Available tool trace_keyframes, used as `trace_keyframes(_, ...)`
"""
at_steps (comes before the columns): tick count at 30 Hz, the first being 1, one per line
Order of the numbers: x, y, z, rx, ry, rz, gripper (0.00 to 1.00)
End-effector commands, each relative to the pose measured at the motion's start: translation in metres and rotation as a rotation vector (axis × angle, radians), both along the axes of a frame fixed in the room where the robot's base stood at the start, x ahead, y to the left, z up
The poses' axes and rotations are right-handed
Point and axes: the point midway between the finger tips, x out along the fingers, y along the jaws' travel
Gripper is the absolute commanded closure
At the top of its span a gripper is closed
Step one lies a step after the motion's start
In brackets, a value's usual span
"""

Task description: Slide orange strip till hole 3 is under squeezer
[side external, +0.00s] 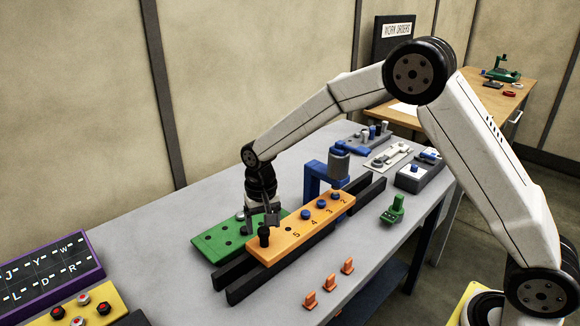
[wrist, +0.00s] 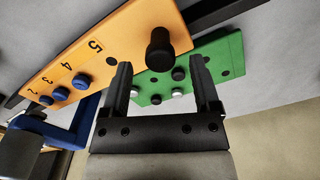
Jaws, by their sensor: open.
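The orange strip (side external: 286,241) lies along dark rails, numbers 5 to 2 legible, with blue pegs by 4, 3 and 2 and an open hole by 5. It also shows in the wrist view (wrist: 130,25). A black knob (side external: 264,237) stands upright on its near left end; it shows in the wrist view (wrist: 160,48). The blue squeezer (side external: 313,178) with its grey head (side external: 340,166) stands at the strip's far end, near the number 2. My gripper (wrist: 160,64) is open and empty; the knob appears just beyond its fingertips. In the side view my gripper (side external: 270,218) is beside the knob.
A green plate (side external: 212,246) with holes and grey and dark pegs lies beside the strip. Orange clips (side external: 328,283) and a green part (side external: 393,210) sit on the near side. Grey fixtures (side external: 388,155) stand at the back. The dark rails (side external: 240,288) extend past both strip ends.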

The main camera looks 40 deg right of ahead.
Motion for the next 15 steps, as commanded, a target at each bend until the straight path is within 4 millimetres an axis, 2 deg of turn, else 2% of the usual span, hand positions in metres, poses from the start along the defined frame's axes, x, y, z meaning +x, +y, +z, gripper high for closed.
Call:
trace_keyframes(6,-0.0002,0.0000,-0.0129,0.000,0.000,0.000,0.21)
trace_keyframes(14,0.0000,0.0000,-0.0137,0.001,-0.001,0.000,0.21)
trace_keyframes(15,0.0000,0.0000,-0.0137,0.001,-0.001,0.000,0.28)
